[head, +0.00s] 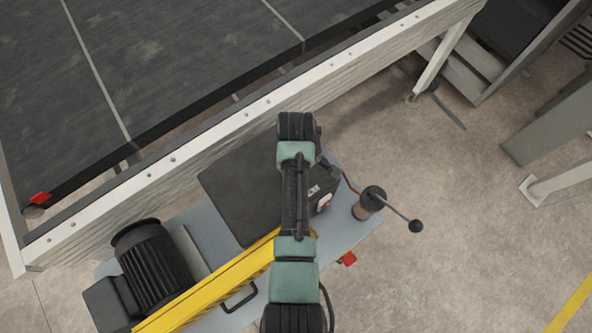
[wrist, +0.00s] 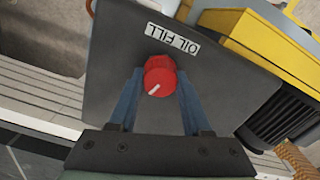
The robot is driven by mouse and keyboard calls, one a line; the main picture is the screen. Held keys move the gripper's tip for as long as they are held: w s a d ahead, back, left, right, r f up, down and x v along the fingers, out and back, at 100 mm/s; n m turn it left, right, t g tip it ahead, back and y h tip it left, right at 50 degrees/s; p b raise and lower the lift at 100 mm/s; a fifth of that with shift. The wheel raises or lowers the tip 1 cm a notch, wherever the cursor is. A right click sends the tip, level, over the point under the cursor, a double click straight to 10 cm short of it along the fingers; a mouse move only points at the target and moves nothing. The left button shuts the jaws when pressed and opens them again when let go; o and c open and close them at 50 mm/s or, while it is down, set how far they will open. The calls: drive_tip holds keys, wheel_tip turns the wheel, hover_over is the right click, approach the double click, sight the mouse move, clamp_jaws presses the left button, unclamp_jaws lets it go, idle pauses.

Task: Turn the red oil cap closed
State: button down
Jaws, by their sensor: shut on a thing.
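The red oil cap (wrist: 160,77) sits on the dark grey face of a box (wrist: 105,75), beside a white label (wrist: 172,40) reading "OIL FILL", which appears upside down in the wrist view. A short white mark on the cap points to the lower left. My gripper (wrist: 159,82) has its two blue fingers on either side of the cap and is shut on it. In the head view my arm covers the middle of the machine, and I cannot make out the gripper or the cap's grip there.
In the head view a black motor (head: 155,265) and a yellow guard (head: 215,285) stand at lower left. A lever with a black knob (head: 416,226) sticks out at right. A pale frame rail (head: 225,125) runs behind. The concrete floor at right is mostly clear.

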drive_tip(key=m+p, duration=0.1)
drive_tip(key=m, duration=0.3)
drive_tip(key=shift+r+m, duration=0.1)
drive_tip(key=shift+m, duration=0.2)
drive_tip(key=m+p, duration=0.1)
drive_tip(key=m, duration=0.4)
drive_tip(key=shift+w+d+m+p, duration=0.1)
drive_tip(key=shift+d+m+p, duration=0.05)
drive_tip(key=shift+m+p, duration=0.15)
drive_tip(key=m, duration=0.4)
drive_tip(key=shift+p, duration=0.4)
drive_tip(key=m, duration=0.5)
drive_tip(key=shift+d+p, duration=0.1)
drive_tip(key=shift+p, duration=0.25)
drive_tip(key=m, duration=0.6)
drive_tip(key=shift+p, duration=0.4)
drive_tip(key=m, duration=0.6)
drive_tip(key=shift+m+p, duration=0.3)
drive_tip(key=shift+p, duration=0.05)
drive_tip(key=shift+c, duration=1.7)
unclamp_jaws()
drive_tip(key=shift+s, duration=0.25)
